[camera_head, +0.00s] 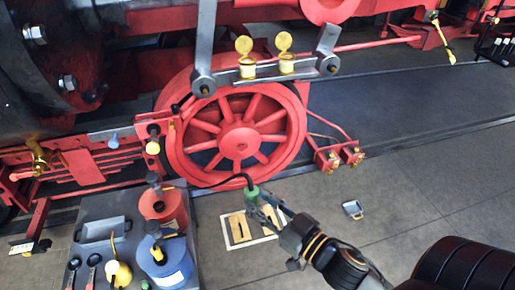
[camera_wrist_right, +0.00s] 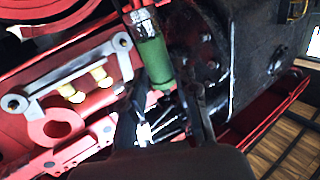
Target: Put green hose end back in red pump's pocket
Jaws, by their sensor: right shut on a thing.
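The green hose end (camera_head: 252,193) is a short green cylinder held above the floor, to the right of the red pump. A black hose curves from its top leftward toward the pump. My right gripper (camera_head: 265,207) is shut on it. In the right wrist view the green hose end (camera_wrist_right: 153,60) sits tilted at the tips of the right gripper (camera_wrist_right: 163,98). The red pump (camera_head: 163,208) is a red canister with a dark top on the grey tray. I cannot make out its pocket. My left gripper is not in view.
The grey tray (camera_head: 101,210) also carries a blue pump (camera_head: 166,264), a yellow item (camera_head: 122,273) and dark ladle-like tools. A large red wheel (camera_head: 238,140) stands behind. A framed floor panel (camera_head: 240,229) lies below the gripper. Floor to the right is mostly clear.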

